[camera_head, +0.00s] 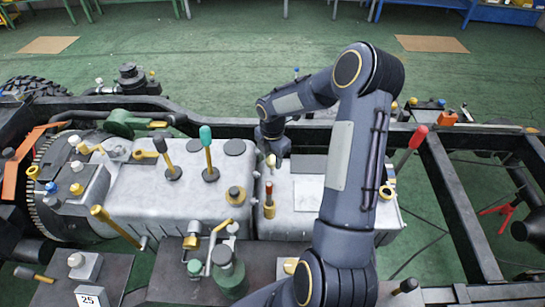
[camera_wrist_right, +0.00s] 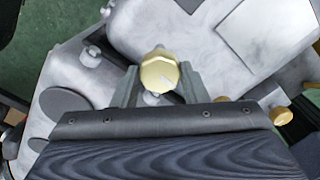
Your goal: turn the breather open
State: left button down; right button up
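A pale yellow, faceted cap (camera_wrist_right: 160,72), which looks like the breather, sits between the fingers of my right gripper (camera_wrist_right: 159,80) in the right wrist view. The cap spans nearly the whole gap, and I cannot tell whether the fingers press on it. In the head view a small cream-topped knob (camera_head: 271,160) stands just below my right gripper (camera_head: 271,150), over the grey housing. My right forearm hides part of the housing behind it. My left gripper is not in view.
A grey gearbox housing (camera_head: 140,205) carries several levers, including a green-topped one (camera_head: 206,136) and a red-topped brass fitting (camera_head: 269,205) close to my right gripper. A red-handled lever (camera_head: 417,138) stands right of my arm. Black chassis rails (camera_head: 455,215) surround the parts.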

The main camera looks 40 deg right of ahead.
aim_at(272, 159)
jog(key=o, duration=0.4)
notch_tip(272, 159, up, 8)
jog(key=shift+f+b, duration=0.2)
jog(key=shift+b, duration=0.4)
jog(key=shift+r, duration=0.15)
jog(key=shift+a+r, duration=0.1)
jog(key=shift+r, duration=0.1)
jog(key=s+a+r+m+t, duration=0.3)
jog(key=s+a+r+m, duration=0.6)
jog(key=s+r+m, duration=0.15)
jog(key=s+a+m+t+y, duration=0.2)
jog(key=s+a+m+y, duration=0.1)
jog(key=s+a+m, duration=0.6)
jog(key=s+m, duration=0.1)
jog(key=s, duration=0.2)
jog(key=shift+r+t+y, duration=0.15)
jog(key=shift+t+y, duration=0.15)
jog(key=shift+y, duration=0.1)
